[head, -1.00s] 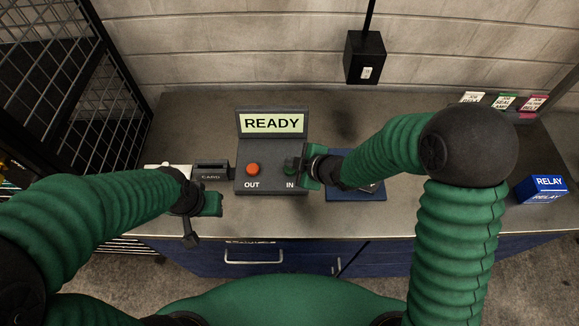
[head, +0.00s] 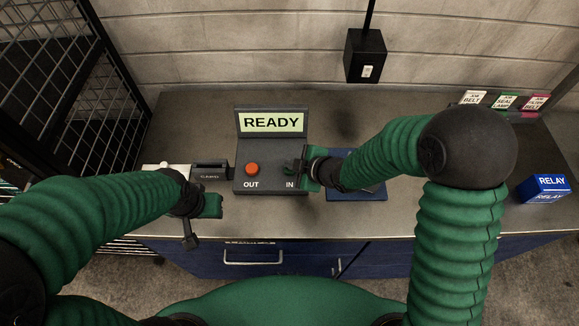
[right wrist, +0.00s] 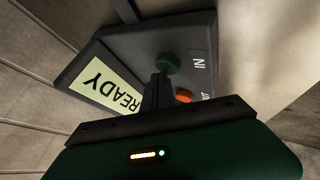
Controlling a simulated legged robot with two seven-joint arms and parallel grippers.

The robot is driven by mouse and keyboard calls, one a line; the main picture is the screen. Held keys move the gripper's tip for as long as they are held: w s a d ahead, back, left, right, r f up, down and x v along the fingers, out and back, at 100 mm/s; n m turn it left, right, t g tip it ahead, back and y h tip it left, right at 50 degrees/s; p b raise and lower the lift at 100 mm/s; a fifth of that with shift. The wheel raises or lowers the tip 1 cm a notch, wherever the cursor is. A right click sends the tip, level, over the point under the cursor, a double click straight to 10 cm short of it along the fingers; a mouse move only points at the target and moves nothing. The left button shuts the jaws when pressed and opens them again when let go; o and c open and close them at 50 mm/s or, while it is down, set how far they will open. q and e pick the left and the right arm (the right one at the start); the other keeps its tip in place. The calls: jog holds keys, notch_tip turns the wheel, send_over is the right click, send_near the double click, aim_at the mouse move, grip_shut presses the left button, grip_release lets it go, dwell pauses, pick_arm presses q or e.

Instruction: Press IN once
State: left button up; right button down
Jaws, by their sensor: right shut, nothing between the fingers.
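The control box (head: 243,178) stands on the counter with a lit display (head: 271,122) reading READY. Its red-orange OUT button (head: 252,169) is in plain view on the left. The green IN button (right wrist: 167,63) shows in the right wrist view, above the IN label; in the head view my right gripper hides it. My right gripper (head: 291,166) is shut and empty over the IN side. Its fingertips (right wrist: 159,78) appear right beside the green button in the right wrist view; I cannot tell whether they touch it. My left gripper (head: 190,240) hangs at the counter's front edge, its jaws unclear.
A card slot unit (head: 210,172) stands left of the box. A blue pad (head: 358,192) lies to the right, partly under my right arm. A blue RELAY box (head: 543,188) and several labelled cards (head: 504,103) are far right. A black switch box (head: 366,55) hangs behind.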

jog(key=shift+f, duration=0.3)
dwell(0.5)
jog(key=shift+d+r+p, duration=0.1)
jog(key=shift+r+p, duration=0.6)
jog(key=shift+r, duration=0.3)
notch_tip(320, 180, up, 5)
jog(key=p, duration=0.4)
jog(key=shift+r+p, duration=0.1)
jog(key=shift+p, duration=0.2)
